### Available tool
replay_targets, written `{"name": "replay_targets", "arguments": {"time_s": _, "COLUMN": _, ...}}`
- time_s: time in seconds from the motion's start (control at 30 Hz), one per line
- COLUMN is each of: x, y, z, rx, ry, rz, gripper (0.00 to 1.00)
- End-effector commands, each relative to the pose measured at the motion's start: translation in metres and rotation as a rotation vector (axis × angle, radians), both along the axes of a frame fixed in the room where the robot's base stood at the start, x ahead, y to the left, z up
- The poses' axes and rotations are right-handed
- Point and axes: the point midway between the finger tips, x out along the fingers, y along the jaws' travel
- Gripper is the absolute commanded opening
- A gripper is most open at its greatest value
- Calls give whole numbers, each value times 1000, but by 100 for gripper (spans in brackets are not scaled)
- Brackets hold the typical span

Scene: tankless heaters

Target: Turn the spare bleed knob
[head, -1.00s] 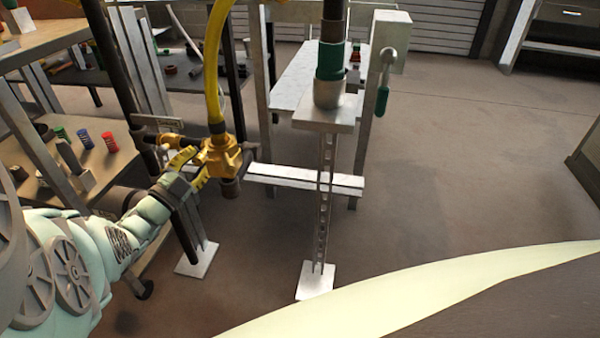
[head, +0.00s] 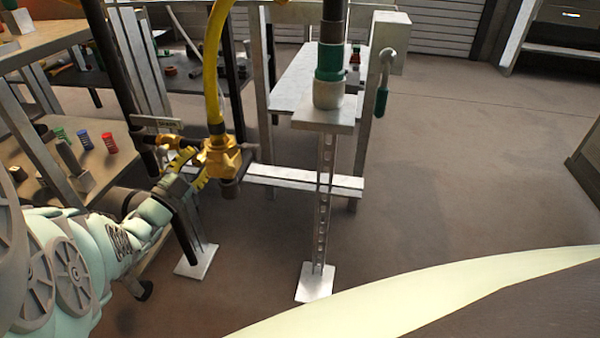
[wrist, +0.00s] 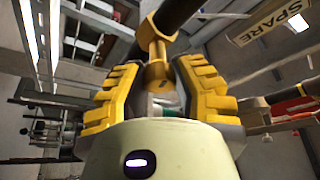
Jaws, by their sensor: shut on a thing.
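A brass valve body (head: 222,156) hangs below a yellow pipe (head: 216,75) left of centre in the head view. My gripper (head: 190,168) reaches it from the lower left, with its yellow ribbed fingers at the valve's left side. In the wrist view my gripper (wrist: 160,78) is shut with a finger on each side of a short brass piece (wrist: 157,72), which I take for the spare bleed knob. Its near end is partly hidden by the fingers. A sign reading "SPARE" (wrist: 272,20) shows at the upper right.
A dark vertical pipe (head: 110,70) stands left of the valve. A metal stand (head: 324,200) with a green-collared pipe is to the right, beside a green-handled lever (head: 381,102). A shelf (head: 120,178) with coloured small parts is at left. Floor at right is clear.

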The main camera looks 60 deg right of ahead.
Motion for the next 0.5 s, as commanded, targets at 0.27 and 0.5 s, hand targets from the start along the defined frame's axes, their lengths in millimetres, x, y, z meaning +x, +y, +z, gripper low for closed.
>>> {"name": "replay_targets", "arguments": {"time_s": 0.27, "x": -1, "y": -3, "z": 4, "rx": -27, "ry": 36, "rz": -8, "gripper": 0}}
{"name": "replay_targets", "arguments": {"time_s": 0.5, "x": -1, "y": -2, "z": 2, "rx": -40, "ry": 79, "rz": -4, "gripper": 0}}
